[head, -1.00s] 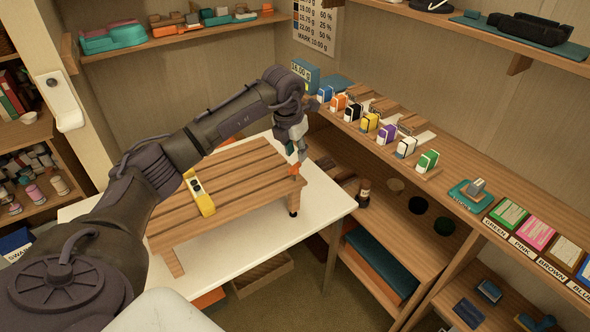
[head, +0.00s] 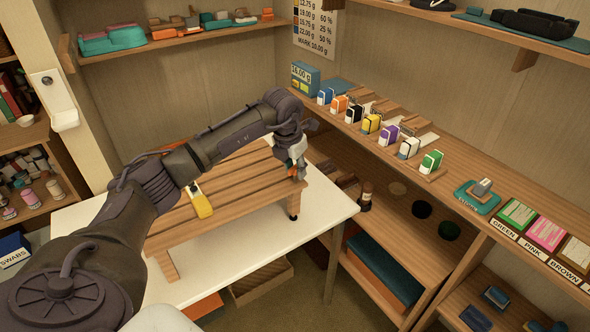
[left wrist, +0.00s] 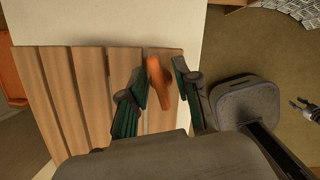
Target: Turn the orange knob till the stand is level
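The slatted wooden stand (head: 236,192) is on a white table (head: 240,250). A yellow level (head: 201,204) lies across its slats, partly hidden by my left arm. The orange knob is at the stand's right corner, mostly covered by my left gripper (head: 296,170) in the head view. In the left wrist view the orange knob (left wrist: 160,82) lies between the two fingers of my left gripper (left wrist: 162,88). The left finger is close to it, and a gap shows on the right, so the gripper is open around it. Whether the left finger touches cannot be told.
A shelf (head: 463,182) on the right carries a row of coloured boxes (head: 371,124). A lower shelf (head: 405,232) holds dark round items and a bottle (head: 366,196). A small dark gripper-like shape (left wrist: 303,108), perhaps my right one, shows at the wrist view's right edge.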

